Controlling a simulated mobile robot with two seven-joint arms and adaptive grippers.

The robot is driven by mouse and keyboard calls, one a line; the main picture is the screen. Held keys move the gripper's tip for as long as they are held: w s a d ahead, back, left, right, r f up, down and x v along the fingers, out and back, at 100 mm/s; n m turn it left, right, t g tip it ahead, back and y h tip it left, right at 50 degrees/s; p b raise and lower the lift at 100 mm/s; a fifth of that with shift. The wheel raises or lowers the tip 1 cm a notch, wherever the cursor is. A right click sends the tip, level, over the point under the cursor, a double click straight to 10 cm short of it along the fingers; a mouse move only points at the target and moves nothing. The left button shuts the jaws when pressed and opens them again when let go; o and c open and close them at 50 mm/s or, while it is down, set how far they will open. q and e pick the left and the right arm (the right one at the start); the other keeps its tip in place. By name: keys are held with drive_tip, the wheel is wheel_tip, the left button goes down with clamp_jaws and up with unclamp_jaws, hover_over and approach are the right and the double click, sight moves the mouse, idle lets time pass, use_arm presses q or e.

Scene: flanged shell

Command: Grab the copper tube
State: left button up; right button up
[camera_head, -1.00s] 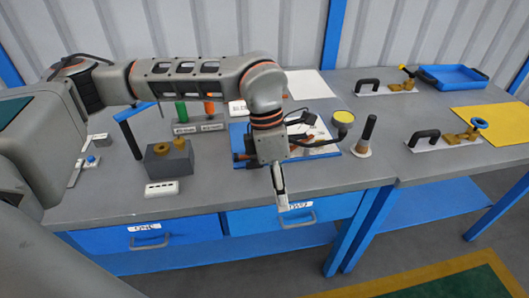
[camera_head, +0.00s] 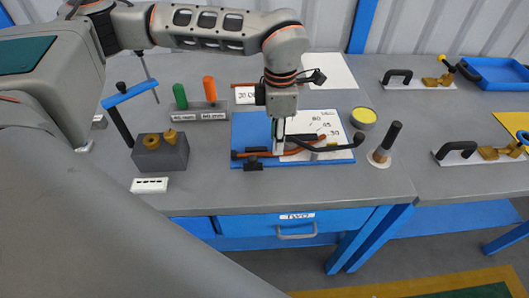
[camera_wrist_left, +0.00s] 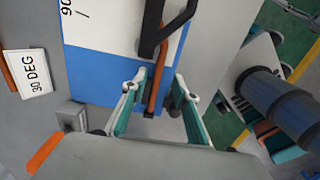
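The copper tube (camera_head: 262,154) lies on the blue and white board (camera_head: 246,126), held in a bending fixture with a black lever (camera_head: 335,145). It also shows in the left wrist view (camera_wrist_left: 155,88), beside the black handle. My left gripper (camera_head: 279,146) points down over the board at the tube. In the left wrist view its two fingers (camera_wrist_left: 158,98) are apart, one on each side of the tube. I cannot tell how far below the fingertips the tube is. My right gripper is not in view.
A sign reading 30 DEG (camera_wrist_left: 28,72) stands behind the board. A grey block with brass rings (camera_head: 160,152) and a white strip (camera_head: 149,185) are on the left. A rack with green and orange handles (camera_head: 200,112), a yellow round tin (camera_head: 364,116) and an upright black-handled tool (camera_head: 384,144) stand around.

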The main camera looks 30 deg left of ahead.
sight(264, 154)
use_arm(q)
wheel_tip(264, 154, down, 3)
drive_tip(key=shift+r, duration=0.15)
drive_tip(key=shift+f, duration=0.55)
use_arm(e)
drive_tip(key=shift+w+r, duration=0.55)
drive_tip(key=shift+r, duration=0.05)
use_arm(q)
clamp_jaws()
drive_tip(key=shift+w+r, duration=0.1)
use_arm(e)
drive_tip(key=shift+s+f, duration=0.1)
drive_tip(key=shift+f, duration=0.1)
